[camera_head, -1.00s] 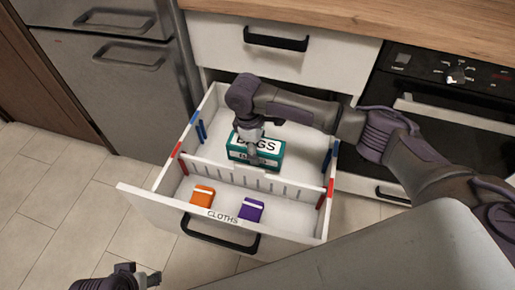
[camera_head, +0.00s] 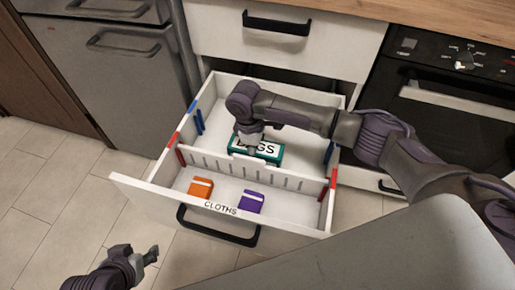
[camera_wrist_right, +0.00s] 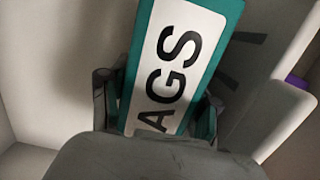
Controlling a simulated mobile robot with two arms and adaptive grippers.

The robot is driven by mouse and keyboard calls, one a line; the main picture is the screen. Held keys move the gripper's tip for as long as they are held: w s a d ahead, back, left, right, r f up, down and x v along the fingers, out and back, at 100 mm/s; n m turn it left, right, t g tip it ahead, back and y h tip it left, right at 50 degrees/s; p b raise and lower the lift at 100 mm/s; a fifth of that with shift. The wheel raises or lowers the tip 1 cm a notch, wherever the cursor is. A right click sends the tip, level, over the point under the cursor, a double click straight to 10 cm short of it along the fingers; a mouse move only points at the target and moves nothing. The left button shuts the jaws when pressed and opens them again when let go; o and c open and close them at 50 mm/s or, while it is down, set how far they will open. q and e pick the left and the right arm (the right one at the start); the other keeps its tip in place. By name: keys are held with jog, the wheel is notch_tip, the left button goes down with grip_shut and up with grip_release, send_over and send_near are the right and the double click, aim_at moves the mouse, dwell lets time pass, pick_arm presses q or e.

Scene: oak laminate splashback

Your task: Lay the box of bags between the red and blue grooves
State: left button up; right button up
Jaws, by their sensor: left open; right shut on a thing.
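The teal box of bags (camera_head: 268,151), with a white "BAGS" label, is in the open drawer's rear compartment, just behind the white slotted divider (camera_head: 225,173). My right gripper (camera_head: 250,147) is shut on it from above; the wrist view shows a finger on each side of the box (camera_wrist_right: 175,60). The divider hides the box's lower part, so I cannot tell whether it touches the floor. Red grooves (camera_head: 181,155) are at the divider's ends; blue grooves (camera_head: 199,122) are farther back on the side walls. My left gripper (camera_head: 152,256) is open and empty, outside the drawer.
The front compartment, labelled CLOTHS, holds an orange packet (camera_head: 200,188) and a purple packet (camera_head: 250,201). The drawer's black handle (camera_head: 217,229) faces me. An oven (camera_head: 445,120) stands at the right and a grey appliance (camera_head: 115,85) at the left. Floor at lower left is clear.

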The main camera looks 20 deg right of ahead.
pick_arm(q)
jog(key=shift+w+d+r, duration=0.1)
jog(key=shift+w+r, duration=0.05)
jog(key=shift+w, duration=0.25)
pick_arm(e)
jog(key=shift+f, duration=0.5)
jog(key=o, duration=1.5)
jog(key=shift+f, duration=0.1)
jog(key=r, duration=0.4)
jog(key=a+r, duration=0.1)
jog(key=r, duration=0.3)
jog(key=w+r, duration=0.1)
jog(key=r, duration=0.3)
jog(key=shift+a, duration=0.25)
